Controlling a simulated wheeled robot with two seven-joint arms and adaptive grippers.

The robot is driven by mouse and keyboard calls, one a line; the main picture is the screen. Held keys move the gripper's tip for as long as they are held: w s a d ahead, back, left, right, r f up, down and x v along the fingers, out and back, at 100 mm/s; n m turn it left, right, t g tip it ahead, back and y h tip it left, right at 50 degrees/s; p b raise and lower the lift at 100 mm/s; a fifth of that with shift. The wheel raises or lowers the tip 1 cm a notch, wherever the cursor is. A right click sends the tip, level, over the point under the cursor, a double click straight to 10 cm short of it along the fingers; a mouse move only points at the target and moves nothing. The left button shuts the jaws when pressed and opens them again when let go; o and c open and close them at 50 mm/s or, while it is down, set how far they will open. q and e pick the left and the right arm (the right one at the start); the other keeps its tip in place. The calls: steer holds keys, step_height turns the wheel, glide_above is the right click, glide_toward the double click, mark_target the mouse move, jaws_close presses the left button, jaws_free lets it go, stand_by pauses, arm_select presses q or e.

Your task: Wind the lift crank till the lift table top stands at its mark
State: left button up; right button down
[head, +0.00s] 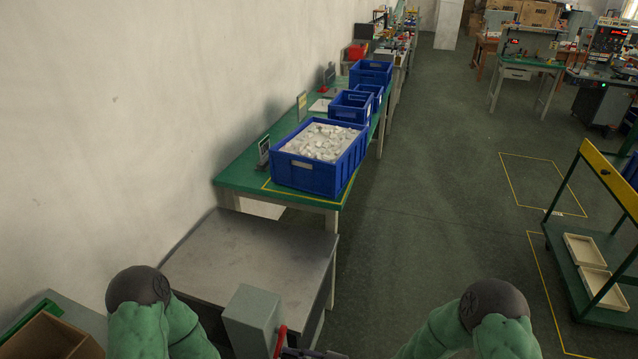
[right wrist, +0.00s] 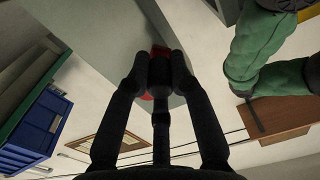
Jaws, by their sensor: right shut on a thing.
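The grey lift table top (head: 262,250) stands in front of the green bench, its surface bare. A grey upright housing (head: 251,322) rises at its near side, and the red crank (head: 279,341) shows at the housing's right side. In the right wrist view, my right gripper (right wrist: 159,72) is shut on the dark crank handle (right wrist: 157,92), with red crank parts (right wrist: 161,55) behind the fingers. The fingers hide much of the handle. My left gripper is out of view; only its green arm shows in the head view. I cannot make out the height mark.
A blue crate of white parts (head: 320,155) stands on the green bench (head: 240,178), just beyond the lift table. More blue crates follow behind it. A brown box (head: 45,338) is at lower left. A green trolley (head: 590,265) stands at right; the floor between is clear.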

steer(key=shift+w+d+r+t, duration=0.2)
steer(key=shift+w+r+t, duration=0.2)
steer(key=shift+w, duration=0.2)
steer(key=shift+r, duration=0.15)
steer(key=shift+s+r+p, duration=0.2)
steer(key=shift+r+p, duration=0.4)
steer(key=shift+r, duration=0.05)
steer(key=c, duration=1.5)
jaws_free()
steer(key=shift+s+a+r, duration=0.1)
steer(key=shift+s+r, duration=0.05)
steer(key=shift+r, duration=0.05)
steer(key=o, duration=0.3)
steer(key=shift+f, duration=0.15)
steer(key=shift+o, duration=0.2)
steer(key=shift+f, duration=0.2)
steer(key=shift+s, duration=0.1)
steer(key=shift+s, duration=0.1)
